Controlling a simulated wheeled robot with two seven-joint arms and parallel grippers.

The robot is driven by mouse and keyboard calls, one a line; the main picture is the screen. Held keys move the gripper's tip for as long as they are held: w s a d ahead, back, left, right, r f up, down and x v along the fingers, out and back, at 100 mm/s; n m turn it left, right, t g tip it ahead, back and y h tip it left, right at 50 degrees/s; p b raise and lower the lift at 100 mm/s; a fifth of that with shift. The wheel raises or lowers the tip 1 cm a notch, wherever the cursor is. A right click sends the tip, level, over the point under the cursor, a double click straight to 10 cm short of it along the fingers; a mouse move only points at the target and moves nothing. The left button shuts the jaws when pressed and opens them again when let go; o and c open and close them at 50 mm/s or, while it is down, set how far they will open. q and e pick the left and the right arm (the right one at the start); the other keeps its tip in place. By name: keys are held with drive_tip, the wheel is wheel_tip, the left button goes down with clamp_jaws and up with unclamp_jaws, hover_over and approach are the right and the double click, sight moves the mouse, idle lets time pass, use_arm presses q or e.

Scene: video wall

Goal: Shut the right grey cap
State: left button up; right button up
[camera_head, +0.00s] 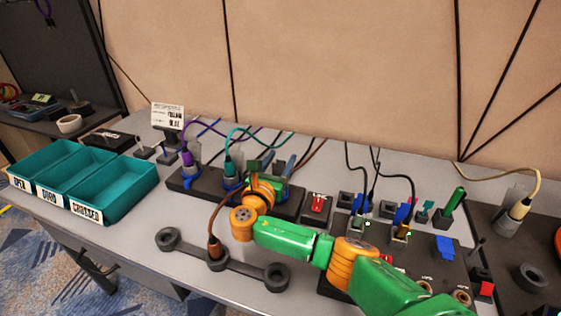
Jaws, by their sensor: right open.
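My right arm, green with orange joints, reaches in from the lower right. Its gripper (266,180) is open over the right part of a long black socket panel (207,193). A blue-grey upright flap (290,166) shows just behind and right of the gripper; it may be the right grey cap, but the wrist hides its base and any hinge. Whether the gripper touches it, I cannot tell. Similar grey flaps stand upright behind a purple plug (187,158) and a teal plug (228,170) on the same panel. My left gripper is out of view.
Three teal bins (118,190) stand at the left. A dark bar with round holders (277,277) lies in front of the panel. A red switch (317,206) and panels with several cabled plugs are at the right. Cables arch behind the gripper.

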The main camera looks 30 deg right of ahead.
drive_tip(key=shift+a+r, duration=0.1)
drive_tip(key=c, duration=0.3)
clamp_jaws()
drive_tip(key=h+b, duration=0.1)
drive_tip(key=s+a+f+t+h+b, duration=0.1)
drive_tip(key=b, duration=0.1)
drive_tip(key=t+b, duration=0.1)
drive_tip(key=shift+s+a+f+h, duration=0.2)
drive_tip(key=shift+a+f+h, duration=0.1)
drive_tip(key=shift+h, duration=0.1)
drive_tip(key=shift+s+r+t+b, duration=0.1)
drive_tip(key=shift+r+t+b, duration=0.05)
drive_tip(key=shift+t+b, duration=0.3)
drive_tip(key=shift+a+r, duration=0.1)
drive_tip(key=shift+r, duration=0.15)
drive_tip(key=shift+o, duration=1.5)
unclamp_jaws()
drive_tip(key=s+a+p, duration=0.1)
drive_tip(key=s+a, duration=0.7)
drive_tip(key=a, duration=0.2)
drive_tip(key=shift+s+f+p, duration=0.25)
drive_tip(key=shift+p, duration=0.05)
